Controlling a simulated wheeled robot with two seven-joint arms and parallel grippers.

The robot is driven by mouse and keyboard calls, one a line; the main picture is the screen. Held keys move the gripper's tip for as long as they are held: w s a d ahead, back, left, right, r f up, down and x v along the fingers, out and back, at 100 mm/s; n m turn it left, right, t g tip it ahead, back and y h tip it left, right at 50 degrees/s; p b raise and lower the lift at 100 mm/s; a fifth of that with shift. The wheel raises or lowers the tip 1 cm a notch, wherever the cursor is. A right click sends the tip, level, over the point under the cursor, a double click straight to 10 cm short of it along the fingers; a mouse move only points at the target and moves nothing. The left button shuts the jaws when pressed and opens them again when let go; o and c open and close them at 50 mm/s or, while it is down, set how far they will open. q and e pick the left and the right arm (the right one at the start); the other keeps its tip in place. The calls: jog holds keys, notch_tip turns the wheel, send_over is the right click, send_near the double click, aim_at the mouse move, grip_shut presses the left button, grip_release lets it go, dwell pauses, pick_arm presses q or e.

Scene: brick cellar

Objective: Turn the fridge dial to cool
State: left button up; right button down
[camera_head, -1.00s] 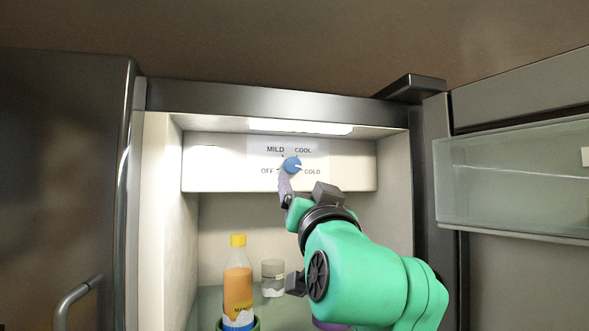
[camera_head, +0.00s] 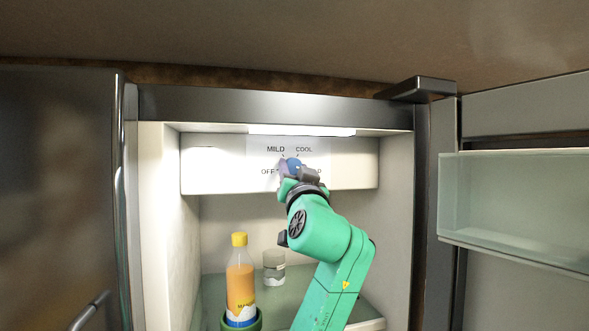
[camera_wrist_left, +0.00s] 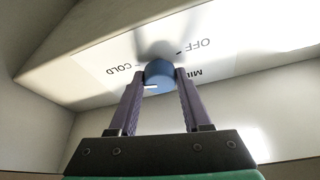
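The blue fridge dial (camera_head: 293,162) sits on the white panel at the top of the fridge, partly hidden by my gripper in the head view. MILD, COOL and OFF are readable there; COLD is mostly covered. My left gripper (camera_wrist_left: 160,77) is at the dial, its purple fingers apart on either side of it. I cannot tell whether they touch it. The dial also shows in the left wrist view (camera_wrist_left: 159,75), with a white mark on its lower left, on the COLD side. COOL is not visible there. My right gripper is not in view.
An orange bottle with a yellow cap (camera_head: 240,285) and a small grey-lidded jar (camera_head: 273,266) stand on the shelf below, left of my arm. The open door with a clear bin (camera_head: 510,205) is at the right. A closed dark door (camera_head: 60,190) is at the left.

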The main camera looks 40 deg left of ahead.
pick_arm(q)
grip_shut()
jog(key=shift+f, duration=0.1)
